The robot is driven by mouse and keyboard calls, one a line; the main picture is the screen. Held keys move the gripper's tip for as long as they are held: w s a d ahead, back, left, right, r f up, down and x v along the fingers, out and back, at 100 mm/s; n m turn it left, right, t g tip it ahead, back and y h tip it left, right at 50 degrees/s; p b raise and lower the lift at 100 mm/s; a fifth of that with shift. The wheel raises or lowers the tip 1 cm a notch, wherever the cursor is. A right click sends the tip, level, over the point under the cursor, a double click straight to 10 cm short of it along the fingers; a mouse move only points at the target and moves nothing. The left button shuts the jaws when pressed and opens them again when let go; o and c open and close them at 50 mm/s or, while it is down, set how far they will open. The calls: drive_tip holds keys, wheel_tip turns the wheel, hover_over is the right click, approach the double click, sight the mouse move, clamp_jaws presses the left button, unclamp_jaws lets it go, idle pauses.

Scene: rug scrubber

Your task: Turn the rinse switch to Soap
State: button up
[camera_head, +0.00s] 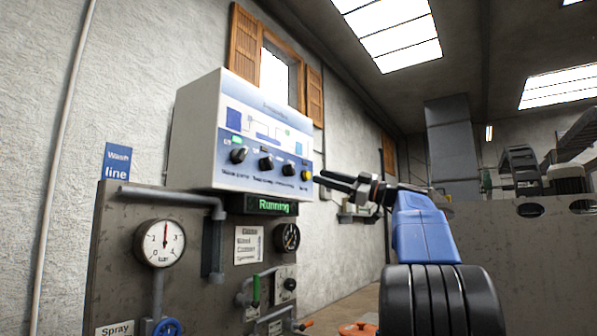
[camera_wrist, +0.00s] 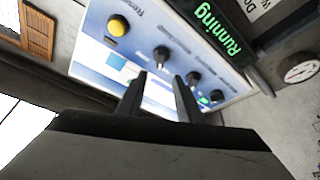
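A white and blue control box (camera_head: 262,130) hangs on the wall with three black knobs in a row and a yellow button (camera_head: 307,175) at the right end. The labels are too small to tell which knob is the rinse switch. The rightmost black knob (camera_head: 289,169) also shows in the wrist view (camera_wrist: 161,53), just beyond my fingertips. The middle knob (camera_wrist: 193,79) is beside my right-hand finger there. My gripper (camera_head: 318,178) is in front of the box's right end, its fingers (camera_wrist: 160,78) apart with nothing between them. Contact with the panel cannot be told.
A green "Running" display (camera_head: 272,206) sits under the box. Below are a pressure gauge (camera_head: 160,243), pipes (camera_head: 170,198), a small dial (camera_head: 287,237) and a plate with a black knob (camera_head: 290,284). A grey machine (camera_head: 530,250) stands at right.

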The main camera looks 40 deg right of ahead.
sight(293, 168)
drive_tip(key=x, duration=1)
clamp_jaws()
